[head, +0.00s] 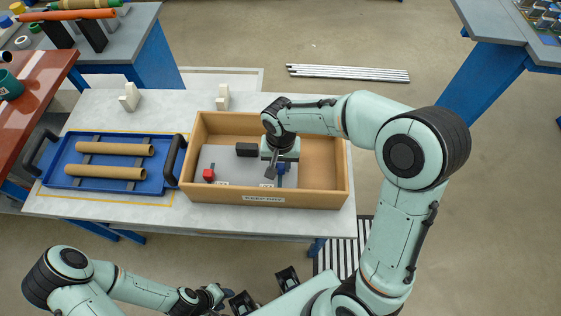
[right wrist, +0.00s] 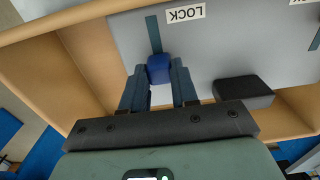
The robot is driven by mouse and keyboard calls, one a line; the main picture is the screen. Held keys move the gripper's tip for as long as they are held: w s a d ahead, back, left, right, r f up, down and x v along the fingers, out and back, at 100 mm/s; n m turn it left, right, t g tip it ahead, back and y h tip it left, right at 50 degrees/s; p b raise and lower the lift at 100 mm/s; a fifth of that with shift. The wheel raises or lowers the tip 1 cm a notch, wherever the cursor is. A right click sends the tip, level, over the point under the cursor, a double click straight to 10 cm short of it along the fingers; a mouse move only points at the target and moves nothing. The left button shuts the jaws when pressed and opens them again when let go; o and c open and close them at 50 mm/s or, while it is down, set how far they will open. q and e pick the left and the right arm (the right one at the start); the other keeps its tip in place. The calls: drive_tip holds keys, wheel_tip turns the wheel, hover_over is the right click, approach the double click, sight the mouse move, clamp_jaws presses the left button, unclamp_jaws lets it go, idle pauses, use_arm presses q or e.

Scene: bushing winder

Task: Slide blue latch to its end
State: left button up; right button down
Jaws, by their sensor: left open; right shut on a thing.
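The blue latch (head: 281,168) sits on a grey plate (head: 230,160) inside a wooden box (head: 235,195). In the right wrist view the blue latch (right wrist: 160,68) stands at one end of a dark slot (right wrist: 153,34), and the rest of the slot runs toward the LOCK label (right wrist: 186,13). My right gripper (right wrist: 158,85) is shut on the blue latch, one finger on each side. In the head view my right gripper (head: 276,165) reaches down into the box and partly hides the latch. My left gripper (head: 225,294) is open and empty, low in front of the table.
A red latch (head: 208,174) and a black block (head: 247,149) are on the same plate. A blue tray (head: 110,185) with two brown tubes stands left of the box.

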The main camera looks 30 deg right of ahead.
sight(280, 184)
drive_tip(key=s+a, duration=0.1)
drive_tip(key=s+a+b, duration=0.1)
drive_tip(key=s, duration=0.1)
drive_tip(key=shift+f+b, duration=0.1)
drive_tip(key=shift+b, duration=0.2)
drive_tip(key=shift+s, duration=0.25)
use_arm(q)
drive_tip(key=shift+s+f, duration=0.25)
drive_tip(key=shift+f, duration=0.25)
drive_tip(key=shift+s+f, duration=0.2)
drive_tip(key=shift+f, duration=0.25)
use_arm(e)
drive_tip(key=shift+w, duration=0.1)
drive_tip(key=c, duration=1.1)
unclamp_jaws()
drive_tip(key=shift+o, duration=1.3)
drive_tip(key=shift+a, duration=0.1)
drive_tip(key=shift+r, duration=0.4)
use_arm(q)
drive_tip(key=shift+w+r+p, duration=0.25)
drive_tip(key=shift+r+p, duration=0.2)
drive_tip(key=shift+r, duration=0.05)
drive_tip(key=shift+w+r+p, duration=0.2)
drive_tip(key=shift+r+p, duration=0.25)
drive_tip(key=shift+r, duration=0.05)
use_arm(e)
wheel_tip(280, 184, up, 13)
